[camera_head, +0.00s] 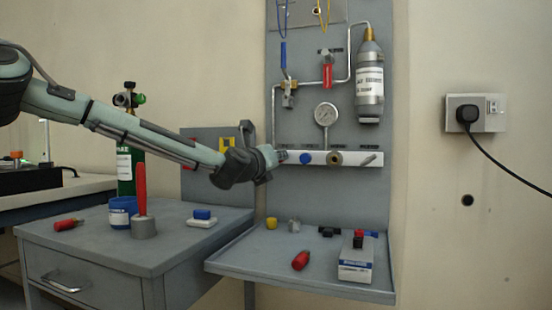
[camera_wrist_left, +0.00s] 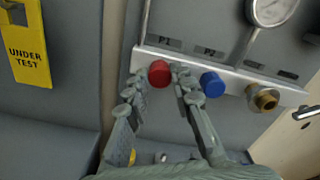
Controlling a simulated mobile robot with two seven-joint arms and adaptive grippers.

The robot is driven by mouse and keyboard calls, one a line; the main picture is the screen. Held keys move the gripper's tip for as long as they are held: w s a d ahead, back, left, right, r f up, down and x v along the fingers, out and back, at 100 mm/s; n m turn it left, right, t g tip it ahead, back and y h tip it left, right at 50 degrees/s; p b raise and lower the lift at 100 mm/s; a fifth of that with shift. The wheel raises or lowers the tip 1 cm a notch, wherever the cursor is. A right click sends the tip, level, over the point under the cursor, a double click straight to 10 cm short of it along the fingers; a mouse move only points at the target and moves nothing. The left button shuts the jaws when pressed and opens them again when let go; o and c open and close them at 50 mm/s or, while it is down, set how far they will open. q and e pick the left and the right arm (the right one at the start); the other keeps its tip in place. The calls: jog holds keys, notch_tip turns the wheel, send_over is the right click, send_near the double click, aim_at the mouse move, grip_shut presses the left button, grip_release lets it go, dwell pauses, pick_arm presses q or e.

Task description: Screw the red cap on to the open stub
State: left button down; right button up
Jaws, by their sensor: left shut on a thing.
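My left gripper (camera_head: 276,157) reaches the left end of the white manifold bar (camera_head: 352,158) on the grey panel. In the left wrist view my left gripper (camera_wrist_left: 159,79) is shut on the red cap (camera_wrist_left: 159,72), one finger at each side of it. The round red face points at the camera, in front of the bar at the P1 label. Any stub behind the cap is hidden, so I cannot tell whether threads are engaged. The gripper hides the cap in the head view. My right gripper is not in view.
A blue cap (camera_wrist_left: 213,84) sits close right of the fingers, at P2. A brass fitting (camera_wrist_left: 262,97) is farther right. A gauge (camera_head: 326,114) stands above the bar. Small loose parts, including a red one (camera_head: 301,260), lie on the shelf (camera_head: 255,262) below.

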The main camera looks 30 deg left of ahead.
pick_arm(q)
jog(key=m, duration=0.3)
jog(key=shift+m, duration=0.3)
jog(key=m, duration=0.3)
jog(key=shift+m, duration=0.7)
jog(key=c, duration=1.3)
grip_release()
